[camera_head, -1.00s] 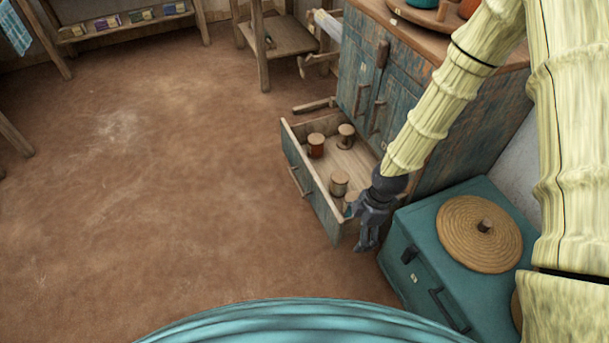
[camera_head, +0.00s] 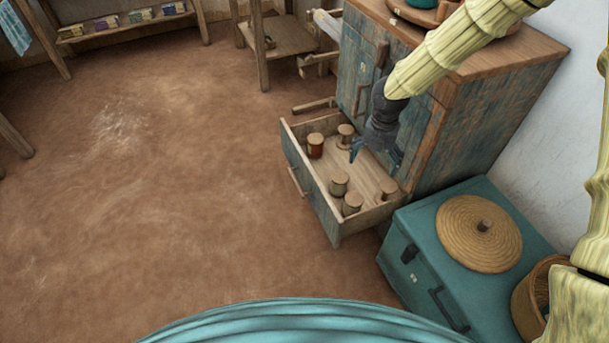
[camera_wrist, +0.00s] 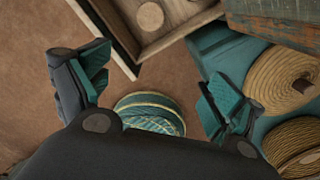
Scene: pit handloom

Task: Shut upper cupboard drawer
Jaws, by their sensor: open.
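The cupboard (camera_head: 480,115) is blue and weathered, with a brown wooden top. A drawer (camera_head: 313,198) with a blue front and a bar handle stands pulled out low on it. In the wrist view the drawer (camera_wrist: 122,42) shows at the top, cut by the frame edge. Several wooden-topped spools (camera_head: 339,183) stand in it. I cannot tell whether another drawer lies below. My gripper (camera_head: 376,153) is open and empty, and appears in front of the cupboard, over the drawer's back part in the picture. Its two fingers (camera_wrist: 158,80) are spread in the wrist view.
A teal chest (camera_head: 410,240) with a round woven lid (camera_head: 478,233) stands close to the right of the drawer. A basket (camera_head: 540,295) is beside the lid. A wooden stand (camera_head: 275,38) is behind. The brown floor (camera_head: 180,200) left of the drawer is clear.

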